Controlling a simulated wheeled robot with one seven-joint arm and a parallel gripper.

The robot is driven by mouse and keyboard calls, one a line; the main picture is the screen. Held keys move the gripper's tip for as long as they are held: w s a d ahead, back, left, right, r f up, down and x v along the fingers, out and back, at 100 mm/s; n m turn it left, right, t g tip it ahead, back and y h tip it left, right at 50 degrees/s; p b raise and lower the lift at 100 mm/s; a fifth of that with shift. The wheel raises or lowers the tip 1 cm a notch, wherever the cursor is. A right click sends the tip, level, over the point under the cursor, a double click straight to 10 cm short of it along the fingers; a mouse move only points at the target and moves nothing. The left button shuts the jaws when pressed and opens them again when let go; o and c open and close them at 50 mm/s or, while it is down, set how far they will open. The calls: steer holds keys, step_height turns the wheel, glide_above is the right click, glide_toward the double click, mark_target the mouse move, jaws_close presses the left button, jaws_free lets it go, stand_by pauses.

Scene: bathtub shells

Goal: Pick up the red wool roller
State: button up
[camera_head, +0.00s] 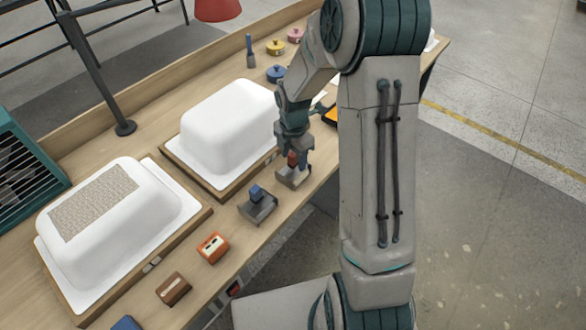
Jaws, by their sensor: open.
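A small red piece (293,159), likely the red wool roller, stands upright on a grey holder (295,178) near the front edge of the wooden bench. My gripper (292,154) points down right over the red piece, with its fingers around or just beside its top. The jaws are open; at this size I cannot tell whether they touch it. My gripper hides part of the red piece.
A similar holder with a blue top (256,192) stands to the left. An orange box (213,247) and a brown block (173,289) lie along the front edge. Two white tub shells (225,125) (112,225) fill the bench (145,90) behind. Blue, yellow and pink round tins (276,73) stand at the back.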

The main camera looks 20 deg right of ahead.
steer(key=shift+f, duration=1.25)
jaws_close()
steer(key=shift+r, duration=0.15)
steer(key=shift+w+r, duration=0.1)
steer(key=shift+r, duration=0.35)
step_height(320, 180, up, 3)
steer(key=shift+f+b, duration=0.2)
steer(key=shift+b, duration=0.1)
steer(key=s+d+r+b, duration=0.1)
steer(key=s+d+r, duration=0.1)
steer(key=d+r, duration=0.5)
steer(key=d, duration=0.4)
steer(key=shift+d+r, duration=0.2)
steer(key=shift+d, duration=0.05)
steer(key=shift+s, duration=0.1)
